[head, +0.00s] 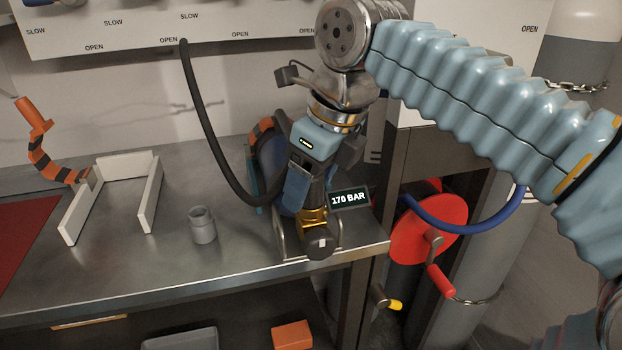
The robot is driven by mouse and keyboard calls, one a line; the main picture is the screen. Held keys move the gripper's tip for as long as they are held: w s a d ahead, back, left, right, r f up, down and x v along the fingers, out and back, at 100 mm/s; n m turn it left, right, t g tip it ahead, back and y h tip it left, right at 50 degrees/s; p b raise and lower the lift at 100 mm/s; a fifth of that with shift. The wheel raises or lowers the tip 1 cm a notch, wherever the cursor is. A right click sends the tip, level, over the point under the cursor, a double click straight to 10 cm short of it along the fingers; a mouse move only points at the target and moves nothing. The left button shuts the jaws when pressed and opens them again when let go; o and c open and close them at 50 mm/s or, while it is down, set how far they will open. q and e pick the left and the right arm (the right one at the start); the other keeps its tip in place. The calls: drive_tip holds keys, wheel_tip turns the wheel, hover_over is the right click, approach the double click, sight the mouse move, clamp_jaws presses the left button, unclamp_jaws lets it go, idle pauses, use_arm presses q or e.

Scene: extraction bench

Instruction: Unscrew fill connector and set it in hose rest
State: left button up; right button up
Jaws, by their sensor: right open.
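My right gripper (308,192) points down over the cylinder's valve end at the bench's front right. It is open, with its fingers around or just above the brass-coloured fitting (313,220); I cannot tell whether they touch it. The fill connector is mostly hidden by the gripper. A black hose (207,130) hangs from the wall panel and curves to the valve area behind the gripper. A dark round knob (320,243) sticks out at the front. A grey cup-like holder (202,225), possibly the hose rest, stands empty on the bench to the left. My left gripper is not in view.
A blue cylinder (268,160) lies behind the gripper, beside a "170 BAR" display (349,198). A white open frame (152,192) and an orange-black banded piece (40,160) are at left. A red wheel (412,232) is right of the bench.

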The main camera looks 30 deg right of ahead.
drive_tip(key=shift+s+d+m+b, duration=0.1)
drive_tip(key=shift+m+b, duration=0.3)
drive_tip(key=shift+m, duration=0.4)
drive_tip(key=shift+m+h, duration=0.4)
drive_tip(key=shift+m, duration=0.2)
drive_tip(key=m+h, duration=0.1)
drive_tip(key=m, duration=0.2)
drive_tip(key=m+h, duration=0.1)
drive_tip(key=m, duration=0.4)
drive_tip(key=shift+c, duration=0.2)
